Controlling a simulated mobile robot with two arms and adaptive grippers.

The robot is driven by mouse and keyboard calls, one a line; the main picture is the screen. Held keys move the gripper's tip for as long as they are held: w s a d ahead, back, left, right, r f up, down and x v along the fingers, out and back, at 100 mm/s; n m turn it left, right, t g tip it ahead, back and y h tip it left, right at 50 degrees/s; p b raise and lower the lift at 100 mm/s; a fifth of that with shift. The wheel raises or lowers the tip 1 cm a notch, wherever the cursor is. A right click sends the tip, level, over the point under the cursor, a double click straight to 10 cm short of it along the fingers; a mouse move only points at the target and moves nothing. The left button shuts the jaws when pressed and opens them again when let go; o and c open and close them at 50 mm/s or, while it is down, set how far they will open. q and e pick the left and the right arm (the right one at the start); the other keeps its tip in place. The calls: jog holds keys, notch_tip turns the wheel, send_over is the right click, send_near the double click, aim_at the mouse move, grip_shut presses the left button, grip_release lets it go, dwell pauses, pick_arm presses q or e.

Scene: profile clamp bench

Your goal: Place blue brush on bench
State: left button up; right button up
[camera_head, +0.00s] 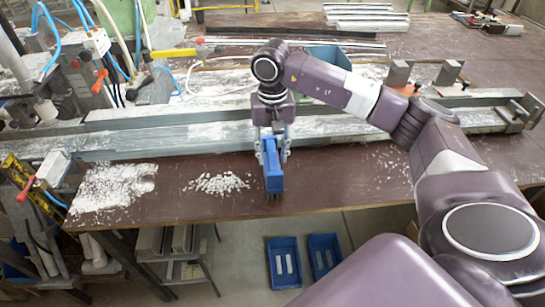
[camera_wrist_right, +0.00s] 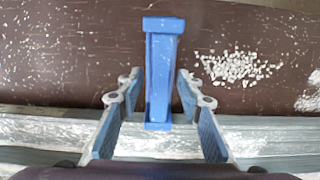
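The blue brush (camera_head: 273,165) is at the bench's front edge, below the metal profile. Dark bristles show at its near end in the head view. It also shows in the right wrist view (camera_wrist_right: 163,75), running lengthwise away from the gripper. My right gripper (camera_head: 272,150) points down over the brush. In the right wrist view its two fingers (camera_wrist_right: 160,95) stand on either side of the brush's near end, apart, with a narrow gap visible. I cannot tell whether the brush rests fully on the brown bench (camera_head: 330,185). My left gripper is not in view.
A long metal profile rail (camera_head: 190,140) runs across the bench behind the brush. White chips (camera_head: 217,184) lie left of the brush, with a larger white patch (camera_head: 115,187) farther left. Blue bins (camera_head: 283,262) are on the floor below.

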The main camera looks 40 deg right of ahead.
notch_tip(320, 180, up, 11)
jog(key=b, duration=0.1)
jog(key=shift+f, duration=0.2)
jog(key=shift+s+f, duration=0.1)
dwell(0.4)
